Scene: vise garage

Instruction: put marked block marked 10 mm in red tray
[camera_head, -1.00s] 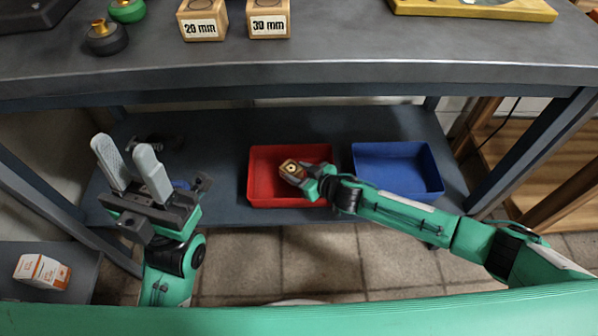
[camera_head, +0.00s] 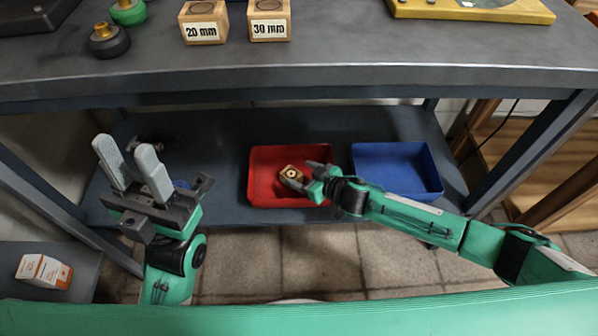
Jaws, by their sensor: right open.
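The red tray (camera_head: 262,187) stands on the lower shelf, left of the blue tray. A small wooden block (camera_head: 293,174) with a round mark on top lies inside the red tray; its label cannot be read from here. My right gripper (camera_head: 306,179) is open at the red tray, its fingers just right of the block and beside it. Whether a finger still touches the block cannot be told. My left gripper (camera_head: 134,172) is open and empty, pointing up, left of the red tray and in front of the shelf.
A blue tray (camera_head: 397,168) stands right of the red one. Blocks marked 20 mm (camera_head: 203,31) and 30 mm (camera_head: 269,28) stand on the bench top (camera_head: 330,55), whose edge overhangs the shelf (camera_head: 222,205). A white-orange box (camera_head: 44,271) lies lower left.

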